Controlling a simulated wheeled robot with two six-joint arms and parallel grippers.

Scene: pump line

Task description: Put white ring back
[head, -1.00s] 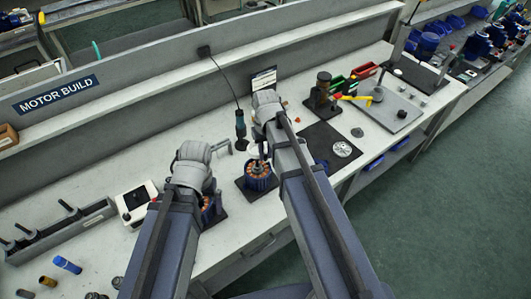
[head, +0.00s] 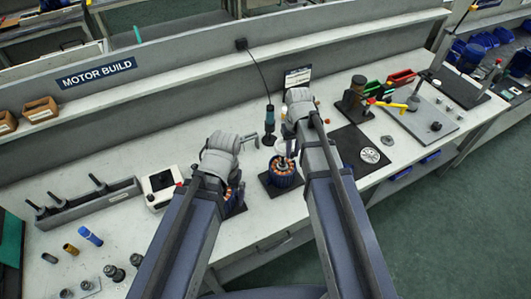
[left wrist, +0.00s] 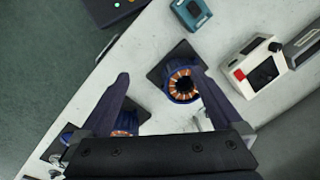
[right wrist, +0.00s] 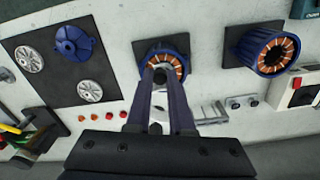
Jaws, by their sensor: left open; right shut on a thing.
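A pale, round thing that looks like the white ring (head: 280,147) shows in the head view just above the middle blue stator (head: 282,173), partly hidden by my right gripper. My right gripper (right wrist: 160,72) is shut, its fingers close together over the copper-wound stator in the right wrist view. What lies between the fingertips is too small to make out. My left gripper (left wrist: 160,76) is open and empty above the bench, with a blue stator (left wrist: 183,85) beyond its fingers. In the head view my left arm partly hides the left stator (head: 236,196).
A dark mat (right wrist: 62,62) holds metal discs and a blue flanged part (right wrist: 78,43). Small red pieces (right wrist: 102,115) lie near it. A white box with a dark screen (head: 162,186) and a grey rack (head: 95,205) stand left. A teal driver (head: 269,122) stands behind the stators.

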